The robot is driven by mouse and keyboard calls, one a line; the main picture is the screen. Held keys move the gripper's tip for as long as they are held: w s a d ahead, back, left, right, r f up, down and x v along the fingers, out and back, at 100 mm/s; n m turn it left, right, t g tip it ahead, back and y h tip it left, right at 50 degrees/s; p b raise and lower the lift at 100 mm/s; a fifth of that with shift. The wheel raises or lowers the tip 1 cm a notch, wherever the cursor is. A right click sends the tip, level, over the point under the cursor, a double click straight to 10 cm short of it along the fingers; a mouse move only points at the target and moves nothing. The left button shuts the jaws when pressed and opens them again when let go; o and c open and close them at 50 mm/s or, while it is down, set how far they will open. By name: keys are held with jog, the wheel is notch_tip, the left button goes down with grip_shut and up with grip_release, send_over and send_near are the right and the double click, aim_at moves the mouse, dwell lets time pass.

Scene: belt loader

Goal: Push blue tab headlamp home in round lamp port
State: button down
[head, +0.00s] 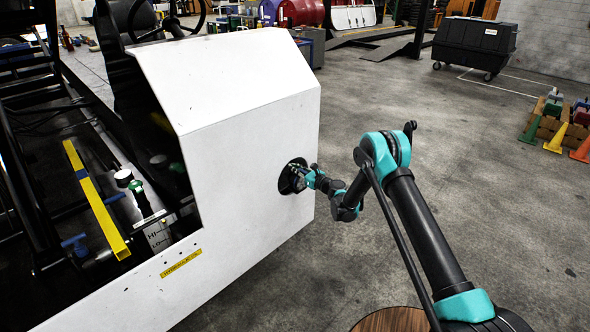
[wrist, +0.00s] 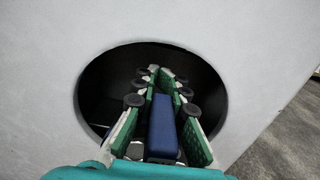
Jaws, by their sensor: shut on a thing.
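The round lamp port (head: 287,178) is a dark hole in the white front panel of the loader. It also shows in the wrist view as a black round opening (wrist: 100,88). My gripper (head: 299,171) reaches into the port from the right. In the wrist view my gripper (wrist: 158,100) is shut on the blue tab of the headlamp (wrist: 162,128), with a green-padded finger on either side. The fingertips are inside the opening. The body of the headlamp is hidden in the dark port, so I cannot tell how deep it sits.
The white panel (head: 240,140) surrounds the port. A yellow bar (head: 95,200) and open frame parts are at the left. Bare concrete floor (head: 470,180) lies to the right. A black wheeled bin (head: 474,45) and coloured cones (head: 557,138) stand farther back.

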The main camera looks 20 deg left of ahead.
aim_at(301, 169)
jog(key=x, duration=0.7)
jog(key=shift+a, duration=0.35)
dwell(2.4)
jog(key=c, duration=1.5)
grip_release()
jog(key=shift+w, duration=0.1)
jog(key=shift+o, duration=0.2)
jog(key=v, duration=1.2)
jog(key=shift+c, duration=0.4)
jog(key=shift+d, duration=0.3)
jog(key=shift+c, duration=1.2)
jog(key=d, duration=0.1)
jog(key=s+d+n, duration=0.2)
jog(key=d, duration=0.1)
jog(key=shift+d+f, duration=0.1)
jog(key=shift+f, duration=0.2)
grip_shut()
jog(key=shift+x, duration=2.85)
